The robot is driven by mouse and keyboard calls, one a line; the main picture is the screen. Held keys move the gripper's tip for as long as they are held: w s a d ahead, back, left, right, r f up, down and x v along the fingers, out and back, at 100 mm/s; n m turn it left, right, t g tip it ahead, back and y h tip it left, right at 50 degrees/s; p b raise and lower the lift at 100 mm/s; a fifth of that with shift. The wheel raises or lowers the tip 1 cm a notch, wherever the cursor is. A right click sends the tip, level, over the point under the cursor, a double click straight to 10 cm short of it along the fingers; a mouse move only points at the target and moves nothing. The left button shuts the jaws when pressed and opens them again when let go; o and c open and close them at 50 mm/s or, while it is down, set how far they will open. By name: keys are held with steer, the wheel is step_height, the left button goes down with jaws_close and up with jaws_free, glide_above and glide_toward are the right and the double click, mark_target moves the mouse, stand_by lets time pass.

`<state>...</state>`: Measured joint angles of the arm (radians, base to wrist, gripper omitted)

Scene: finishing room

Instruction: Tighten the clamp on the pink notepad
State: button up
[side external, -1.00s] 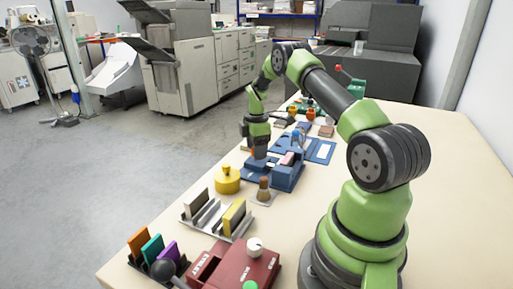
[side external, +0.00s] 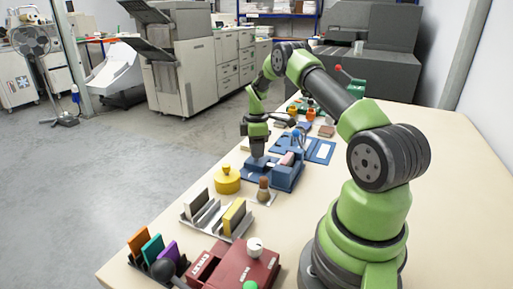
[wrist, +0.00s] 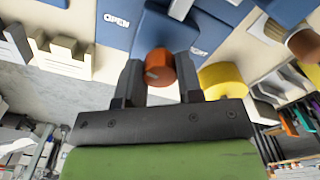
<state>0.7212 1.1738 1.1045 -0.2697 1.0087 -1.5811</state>
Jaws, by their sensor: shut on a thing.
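The pink notepad (side external: 288,158) sits in a blue clamp fixture (side external: 290,178) on the bench in the side view. In the wrist view the fixture's blue body (wrist: 170,35) is at the top, and the notepad cannot be made out. An orange-red round knob (wrist: 158,62) stands between my fingers. My gripper (wrist: 160,75) is shut on this knob, with a dark finger on each side. In the side view my gripper (side external: 258,150) points down at the fixture's left end and hides the knob.
A yellow round pot (side external: 227,180) and a brown-handled tool (side external: 264,190) stand close by. A rack with upright pads (side external: 217,215) and a red EYELET machine (side external: 235,268) are nearer. Blue panels lie behind the fixture; one is marked OPEN (wrist: 115,20).

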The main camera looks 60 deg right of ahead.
steer(key=m, duration=0.4)
steer(key=shift+m, duration=0.3)
steer(key=m, duration=0.3)
steer(key=shift+m, duration=0.3)
steer(key=m, duration=1.4)
steer(key=shift+m, duration=0.3)
steer(key=m, duration=0.3)
steer(key=shift+m, duration=2.1)
